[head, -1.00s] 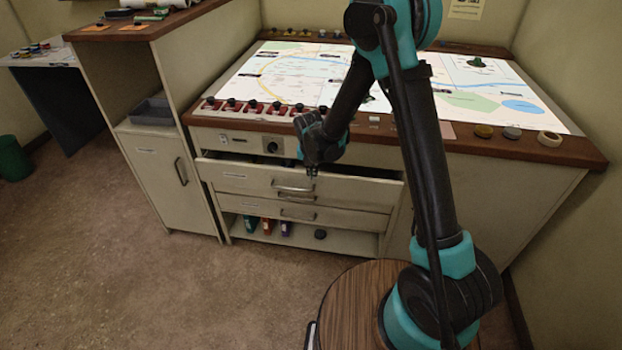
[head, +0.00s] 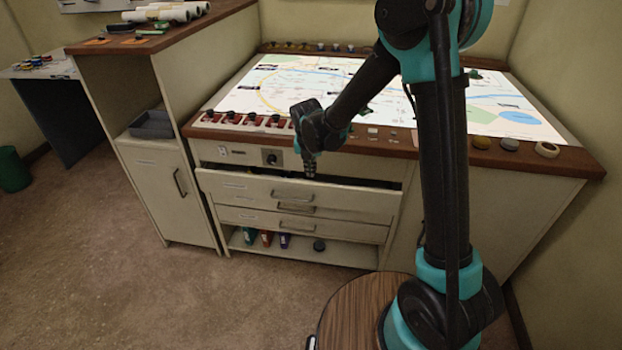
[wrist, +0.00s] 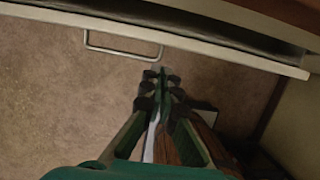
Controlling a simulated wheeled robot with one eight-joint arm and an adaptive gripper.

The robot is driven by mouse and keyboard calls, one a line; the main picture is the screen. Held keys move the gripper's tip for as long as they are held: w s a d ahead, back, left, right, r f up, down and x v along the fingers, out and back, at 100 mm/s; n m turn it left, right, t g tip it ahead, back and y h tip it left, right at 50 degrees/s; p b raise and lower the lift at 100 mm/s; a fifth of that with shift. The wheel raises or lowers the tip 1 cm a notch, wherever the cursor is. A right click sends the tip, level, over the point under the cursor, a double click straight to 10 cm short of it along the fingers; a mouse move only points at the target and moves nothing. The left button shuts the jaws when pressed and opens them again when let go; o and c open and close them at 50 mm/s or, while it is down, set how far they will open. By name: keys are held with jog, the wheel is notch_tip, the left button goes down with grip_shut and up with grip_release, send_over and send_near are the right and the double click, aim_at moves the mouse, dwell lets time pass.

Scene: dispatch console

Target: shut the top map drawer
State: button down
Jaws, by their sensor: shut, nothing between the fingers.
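The top map drawer (head: 250,187) is pulled out of the cream cabinet, with a dark gap above its front. Its bar handle (head: 292,196) sits mid-front. My gripper (head: 309,175) is shut and empty, pointing down at the top of the drawer front, right of the handle. In the wrist view, the drawer front (wrist: 225,51) crosses the top, with the handle (wrist: 122,53) to the left. The gripper fingers (wrist: 162,74) are together on the outer side of the front. Whether they touch it, I cannot tell.
Lower drawers (head: 345,228) look shut, above an open shelf holding several small coloured things (head: 266,238). The map table (head: 310,90) has a brown wooden edge above the drawer. A side cabinet (head: 165,190) stands left. The carpet (head: 150,290) in front is clear.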

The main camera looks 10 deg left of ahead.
aim_at(286, 198)
jog(key=c, duration=2.3)
grip_release()
jog(key=v, duration=0.3)
jog(key=shift+o, duration=1.3)
jog(key=shift+r, duration=0.15)
jog(key=shift+o, duration=1.2)
jog(key=shift+s+a+m, duration=0.1)
jog(key=shift+a+m, duration=0.15)
jog(key=shift+m, duration=0.15)
jog(key=shift+o, duration=1)
jog(key=s+a+m, duration=0.1)
jog(key=a+m, duration=0.6)
jog(key=m, duration=0.6)
jog(key=shift+r+g, duration=0.25)
jog(key=shift+g, duration=0.05)
jog(key=f+m, duration=0.1)
jog(key=f, duration=0.4)
jog(key=w+a+f+m, duration=0.1)
jog(key=f, duration=0.5)
jog(key=w+f+m, duration=0.1)
jog(key=f+m, duration=0.1)
jog(key=f, duration=0.4)
jog(key=shift+w+a, duration=0.25)
jog(key=shift+a, duration=0.15)
grip_shut()
jog(key=shift+w, duration=0.1)
